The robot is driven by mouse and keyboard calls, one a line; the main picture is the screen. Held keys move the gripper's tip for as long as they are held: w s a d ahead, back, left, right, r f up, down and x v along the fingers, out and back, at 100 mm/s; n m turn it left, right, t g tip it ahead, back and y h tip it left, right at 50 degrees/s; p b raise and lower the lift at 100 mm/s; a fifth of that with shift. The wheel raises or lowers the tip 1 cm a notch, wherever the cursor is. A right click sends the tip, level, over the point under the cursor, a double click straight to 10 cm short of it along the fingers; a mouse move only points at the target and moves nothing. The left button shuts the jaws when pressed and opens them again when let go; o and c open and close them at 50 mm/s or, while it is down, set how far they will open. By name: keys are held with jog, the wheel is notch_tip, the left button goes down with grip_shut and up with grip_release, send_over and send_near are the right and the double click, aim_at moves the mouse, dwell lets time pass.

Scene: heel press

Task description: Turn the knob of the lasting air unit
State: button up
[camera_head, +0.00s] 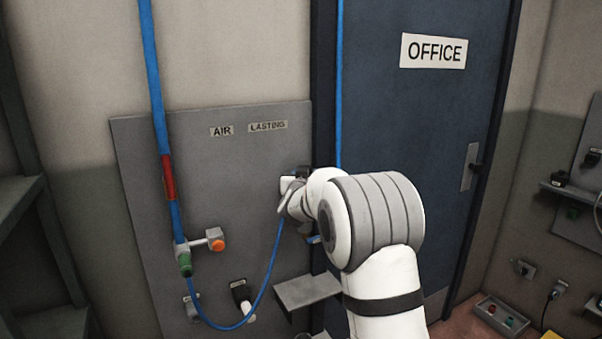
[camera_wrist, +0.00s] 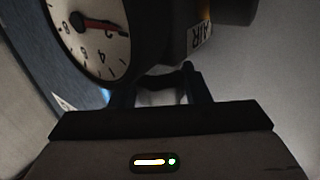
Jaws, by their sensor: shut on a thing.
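The lasting air unit (camera_head: 303,172) is on the grey wall panel below the "LASTING" label, mostly hidden behind my arm. In the wrist view its white gauge (camera_wrist: 98,38) with a red needle is close at upper left, beside a dark body with an "AIR" label (camera_wrist: 200,42). My gripper (camera_head: 290,196) is up against the unit. In the wrist view my gripper (camera_wrist: 158,88) has its two dark fingers on either side of the unit's knob, just below the gauge, and is shut on it. The knob is dark and mostly hidden, so its turn cannot be read.
A blue hose (camera_head: 270,270) loops below the unit. An orange-knobbed valve (camera_head: 217,243) and a green fitting (camera_head: 185,263) are at left on the panel (camera_head: 140,180). A small grey shelf (camera_head: 305,291) juts out below my gripper. The blue office door (camera_head: 430,130) is at right.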

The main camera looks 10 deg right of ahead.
jog(key=m+h+p, duration=0.1)
jog(key=p, duration=0.1)
jog(key=m+g+h+p, duration=0.1)
jog(key=h+p, duration=0.1)
jog(key=shift+a+r, duration=0.1)
jog(key=shift+r, duration=0.25)
jog(key=m+g+h+p, duration=0.1)
jog(key=m+h+p, duration=0.1)
jog(key=m+g+h+p, duration=0.1)
jog(key=h, duration=0.1)
jog(key=shift+f+g, duration=0.25)
jog(key=shift+g, duration=0.05)
jog(key=shift+f+p, duration=0.1)
jog(key=shift+p, duration=0.25)
jog(key=shift+d, duration=0.2)
jog(key=o, duration=1)
jog(key=shift+c, duration=0.2)
jog(key=shift+a, duration=0.1)
